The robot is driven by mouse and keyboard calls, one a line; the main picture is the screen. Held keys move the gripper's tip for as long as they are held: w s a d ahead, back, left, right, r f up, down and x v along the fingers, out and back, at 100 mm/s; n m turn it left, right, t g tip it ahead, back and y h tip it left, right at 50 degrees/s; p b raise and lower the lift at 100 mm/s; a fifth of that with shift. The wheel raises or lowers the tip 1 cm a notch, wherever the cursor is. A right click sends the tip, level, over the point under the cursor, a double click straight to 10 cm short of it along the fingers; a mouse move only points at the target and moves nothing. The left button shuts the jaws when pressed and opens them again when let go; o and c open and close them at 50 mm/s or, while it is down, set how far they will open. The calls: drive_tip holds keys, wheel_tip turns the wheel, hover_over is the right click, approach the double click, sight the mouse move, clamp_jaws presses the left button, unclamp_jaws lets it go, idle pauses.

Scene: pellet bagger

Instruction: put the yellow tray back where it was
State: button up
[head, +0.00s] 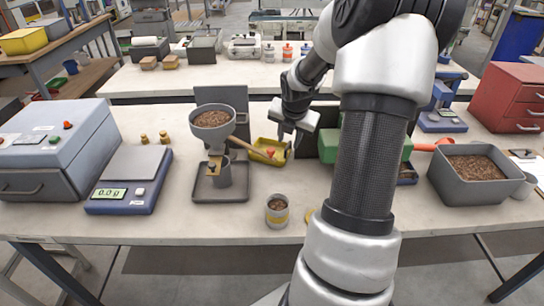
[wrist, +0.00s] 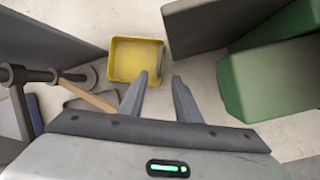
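In the wrist view the yellow tray (wrist: 133,62) lies just beyond my fingertips, in a gap between dark panels, and looks empty there. My gripper (head: 290,134) hangs above the tray's right side in the head view. I cannot tell whether a fingertip touches the tray. A small orange-red thing shows at the tray in the head view.
A green block (wrist: 270,65) and dark panel (wrist: 210,30) are close on the right. A pellet cup (head: 277,212) stands in front; a scale (head: 130,178) is left.

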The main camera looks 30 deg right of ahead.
sight(287, 148)
drive_tip(key=b+x, duration=0.1)
drive_tip(key=x, duration=0.4)
drive_tip(key=shift+w+f, duration=0.2)
drive_tip(key=shift+f, duration=0.1)
drive_tip(key=shift+r, duration=0.1)
clamp_jaws()
